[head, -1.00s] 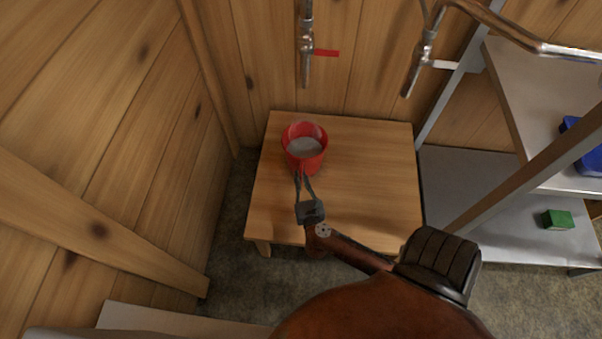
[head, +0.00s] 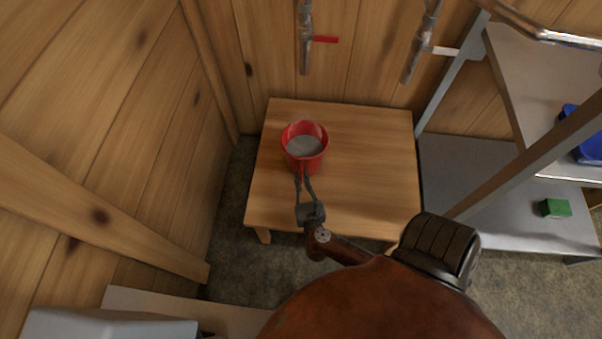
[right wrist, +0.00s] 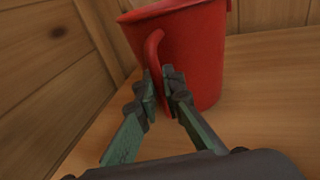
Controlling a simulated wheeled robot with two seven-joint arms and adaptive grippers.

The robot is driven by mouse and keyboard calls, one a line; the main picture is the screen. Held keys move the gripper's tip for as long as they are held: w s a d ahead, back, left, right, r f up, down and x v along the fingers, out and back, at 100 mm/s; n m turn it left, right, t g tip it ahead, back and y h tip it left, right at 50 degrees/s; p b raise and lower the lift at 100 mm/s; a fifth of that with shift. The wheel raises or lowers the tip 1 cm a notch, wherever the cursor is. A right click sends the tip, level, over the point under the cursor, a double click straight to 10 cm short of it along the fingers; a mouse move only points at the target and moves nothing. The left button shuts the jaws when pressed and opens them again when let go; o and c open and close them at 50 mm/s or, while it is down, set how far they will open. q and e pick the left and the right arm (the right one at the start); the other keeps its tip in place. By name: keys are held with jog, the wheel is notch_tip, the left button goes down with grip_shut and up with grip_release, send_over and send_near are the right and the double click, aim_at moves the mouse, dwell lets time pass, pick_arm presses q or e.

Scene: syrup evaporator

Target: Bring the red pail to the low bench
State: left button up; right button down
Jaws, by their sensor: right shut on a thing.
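The red pail (head: 316,163) is upright over the low wooden table (head: 375,185), with a greyish surface showing inside. It also shows in the right wrist view (right wrist: 198,50), with its curved handle facing me. My right gripper (head: 303,174) is shut on that handle; its fingers pinch it from both sides in the right wrist view (right wrist: 160,90). I cannot tell whether the pail's base touches the wood or hangs just above it. Which surface the task calls the low bench is not clear from the pictures. My left gripper is not in view.
Two taps, one with a red lever (head: 325,39) and one with a white lever (head: 446,51), hang behind the table. A metal shelf (head: 465,165) with a green block (head: 554,208) stands right. A plank wall closes the left. A pale board (head: 240,316) lies lower left.

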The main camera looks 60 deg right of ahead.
jog(key=w+a+f+v, duration=0.1)
jog(key=v, duration=1.4)
jog(key=shift+a+f, duration=0.35)
jog(key=shift+a, duration=0.15)
dwell(1.1)
jog(key=shift+s+d, duration=0.1)
jog(key=shift+s, duration=0.05)
jog(key=shift+s+d, duration=0.25)
jog(key=shift+s, duration=0.15)
